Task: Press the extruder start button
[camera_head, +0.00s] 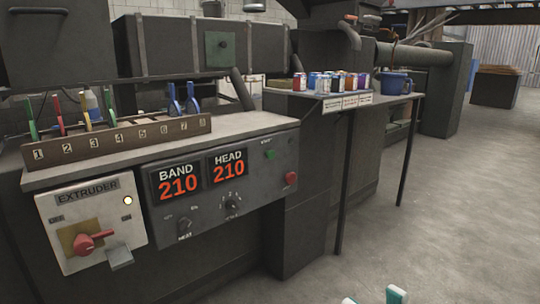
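The extruder control panel (220,232) is a dark box on the front of the machine. A small green button (270,154) sits at its upper right under a small label that appears to read START. A red button (291,178) is below and right of it. Two red displays both read 210, marked BAND (178,184) and HEAD (228,170). Two teal-and-white fingertips, apparently of my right gripper (373,297), show at the bottom edge, apart and empty, well right of and below the panel. My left gripper is not in view.
Left of the panel, a pale EXTRUDER box (90,220) has a red rotary handle (90,242) and a lit lamp (127,200). A numbered rack (120,138) with coloured tools stands above. The floor at right is clear.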

